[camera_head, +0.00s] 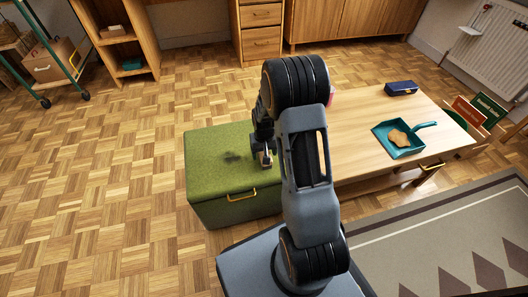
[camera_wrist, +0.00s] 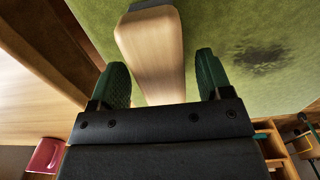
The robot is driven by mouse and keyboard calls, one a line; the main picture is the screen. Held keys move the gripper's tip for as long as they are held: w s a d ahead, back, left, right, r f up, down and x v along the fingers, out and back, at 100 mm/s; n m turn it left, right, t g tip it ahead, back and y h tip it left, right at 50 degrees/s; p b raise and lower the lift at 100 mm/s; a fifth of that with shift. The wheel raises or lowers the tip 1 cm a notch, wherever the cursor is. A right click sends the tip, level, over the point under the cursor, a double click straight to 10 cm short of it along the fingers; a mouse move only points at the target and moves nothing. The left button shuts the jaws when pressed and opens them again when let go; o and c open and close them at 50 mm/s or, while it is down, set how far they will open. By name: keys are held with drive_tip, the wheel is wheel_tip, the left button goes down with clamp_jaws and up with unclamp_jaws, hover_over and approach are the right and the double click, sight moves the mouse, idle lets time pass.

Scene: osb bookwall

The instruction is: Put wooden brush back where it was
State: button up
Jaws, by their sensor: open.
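The wooden brush (camera_wrist: 155,55) is a pale wooden block with rounded edges, seen close up in the wrist view over the green top of the storage bench (camera_wrist: 250,25). A small pale part of it shows at my gripper in the head view (camera_head: 265,158). My gripper (camera_wrist: 162,72) is open, with one green-padded finger on each side of the brush. I cannot tell whether the fingers touch it. In the head view my gripper (camera_head: 264,154) is low over the green bench (camera_head: 215,180). The brush's near end is hidden by the gripper body.
A dark smudge (camera_head: 232,156) marks the bench top. The wooden table (camera_head: 352,118) beside it holds a teal dustpan (camera_head: 404,150) with a tan thing in it and a dark blue case (camera_head: 400,88). A red object (camera_wrist: 45,155) shows in the wrist view. Open parquet lies left.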

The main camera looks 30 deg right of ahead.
wheel_tip(320, 180, up, 12)
drive_tip(key=p, duration=0.5)
drive_tip(key=shift+r, duration=0.15)
idle(0.4)
drive_tip(key=s+a+r+n+t+p, duration=0.1)
drive_tip(key=s+a+r+p, duration=0.2)
drive_tip(key=r+p, duration=0.7)
drive_tip(key=s+a+r+t+p, duration=0.1)
drive_tip(key=s+a+r+p, duration=0.2)
drive_tip(key=r, duration=1.8)
drive_tip(key=s+a+r+n+t+p, duration=0.1)
drive_tip(key=s+a+r+p, duration=0.2)
drive_tip(key=s+r+p, duration=0.7)
wheel_tip(320, 180, up, 6)
drive_tip(key=p, duration=0.7)
drive_tip(key=shift+a+f+n+t+p, duration=0.25)
drive_tip(key=shift+a+n+t+p, duration=0.05)
drive_tip(key=shift+a, duration=0.05)
